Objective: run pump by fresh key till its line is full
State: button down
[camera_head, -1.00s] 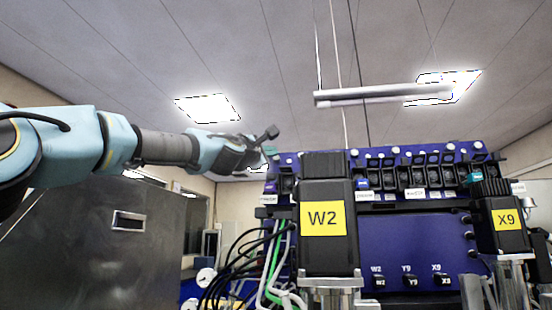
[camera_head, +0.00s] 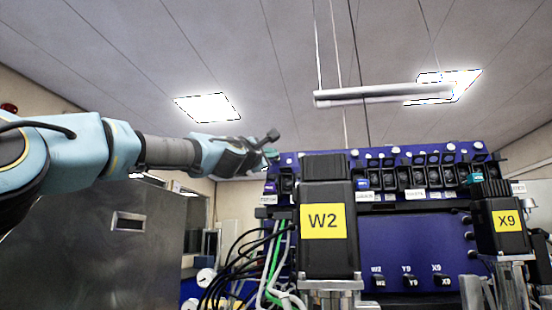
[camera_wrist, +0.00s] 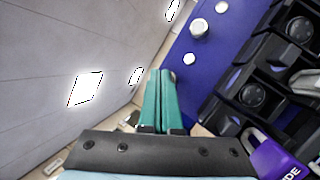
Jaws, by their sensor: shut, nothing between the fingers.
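My gripper (camera_wrist: 160,75) is shut and empty, its two teal fingers together. In the wrist view its tips are just left of a small white round button (camera_wrist: 189,59) on the blue panel (camera_wrist: 215,60); I cannot tell whether they touch. Another white button (camera_wrist: 198,27) is above it. In the head view my gripper (camera_head: 268,154) is at the left end of the pump row (camera_head: 405,178). Which key is "fresh" and how full the line is cannot be read.
A black motor marked W2 (camera_head: 323,221) stands before the panel, with another marked X9 (camera_head: 506,219) at right. Black, green and white cables (camera_head: 272,262) hang below my gripper. A grey cabinet (camera_head: 90,245) stands at left.

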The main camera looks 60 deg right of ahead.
jog(key=shift+w+d+f, duration=0.1)
jog(key=shift+d, duration=0.25)
dwell(0.4)
jog(key=shift+a, duration=0.15)
jog(key=shift+s+a+r+b, duration=0.15)
jog(key=shift+a+b, duration=0.1)
jog(key=shift+a, duration=0.15)
jog(key=shift+s+a+r+b, duration=0.15)
jog(key=shift+a+b, duration=0.1)
jog(key=shift+a, duration=0.15)
jog(key=shift+s+a+r+b, duration=0.25)
jog(key=shift+a+b, duration=0.15)
jog(key=shift+a, duration=0.4)
jog(key=shift+s+a+r+b, duration=0.2)
jog(key=shift+a+b, duration=0.25)
jog(key=shift+a, duration=0.3)
jog(key=shift+s+a+r+b, duration=0.15)
jog(key=shift+s+a+b, duration=0.2)
jog(key=shift+a, duration=0.45)
jog(key=shift+d, duration=0.15)
jog(key=shift+w+d+f+p, duration=0.2)
jog(key=shift+w+d+p, duration=0.05)
jog(key=shift+d, duration=0.45)
jog(key=shift+w+d+f+p, duration=0.2)
jog(key=shift+w+d+p, duration=0.05)
jog(key=shift+d, duration=0.4)
jog(key=shift+d, duration=0.1)
